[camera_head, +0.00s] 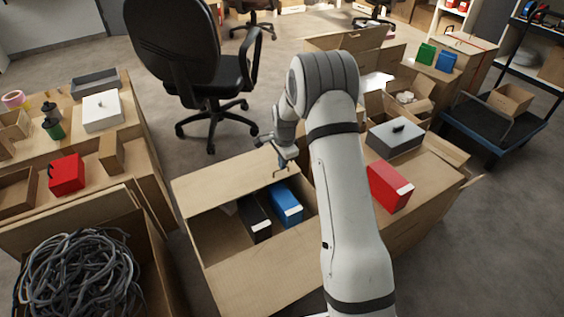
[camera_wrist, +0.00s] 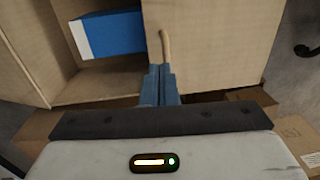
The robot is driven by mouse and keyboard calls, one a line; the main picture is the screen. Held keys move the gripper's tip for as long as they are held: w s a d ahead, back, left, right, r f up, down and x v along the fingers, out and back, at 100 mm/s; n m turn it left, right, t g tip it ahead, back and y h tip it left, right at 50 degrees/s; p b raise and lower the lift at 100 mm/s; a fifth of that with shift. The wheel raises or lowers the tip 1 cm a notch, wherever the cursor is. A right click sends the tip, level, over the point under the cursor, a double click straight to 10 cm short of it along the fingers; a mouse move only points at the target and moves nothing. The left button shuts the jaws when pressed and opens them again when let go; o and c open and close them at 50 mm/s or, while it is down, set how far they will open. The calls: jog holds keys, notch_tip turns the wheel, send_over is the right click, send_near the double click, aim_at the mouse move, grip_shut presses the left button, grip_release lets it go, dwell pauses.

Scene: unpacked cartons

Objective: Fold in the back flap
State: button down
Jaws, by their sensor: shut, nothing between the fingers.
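The open carton (camera_head: 275,272) stands in the front middle of the head view, with a black box (camera_head: 254,216) and a blue box (camera_head: 286,203) inside. Its back flap (camera_head: 222,178) is a wide tan panel along the far side, and the opening in front of it is uncovered. The flap's exact angle is unclear. My gripper (camera_head: 282,166) is shut and empty at the flap's right part. In the wrist view, the fingers (camera_wrist: 161,85) are over the flap (camera_wrist: 215,45), near its edge beside the blue box (camera_wrist: 108,34). A thin curved tan piece shows beyond the fingertips.
A carton of grey cables (camera_head: 78,275) stands at the left, near a table with a red box (camera_head: 66,174). Right of my arm are another red box (camera_head: 389,187) and a grey box (camera_head: 395,139). An office chair (camera_head: 185,60) stands behind the carton on open floor.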

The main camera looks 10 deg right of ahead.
jog(key=s+r+n+p, duration=0.2)
jog(key=s+r+p, duration=0.3)
jog(key=r, duration=0.7)
jog(key=s+r+n+p, duration=0.2)
jog(key=s+r+p, duration=0.25)
jog(key=r, duration=0.65)
jog(key=s+r+n+p, duration=0.2)
jog(key=s+r+p, duration=0.25)
jog(key=r, duration=0.75)
jog(key=s+r+n+p, duration=0.4)
jog(key=s+r, duration=0.3)
jog(key=s, duration=0.4)
jog(key=s+r+n+t+p, duration=0.1)
jog(key=s+r+n+p, duration=0.3)
jog(key=s+r+p, duration=0.3)
jog(key=s+r, duration=0.1)
jog(key=s, duration=0.3)
jog(key=shift+s+t, duration=0.3)
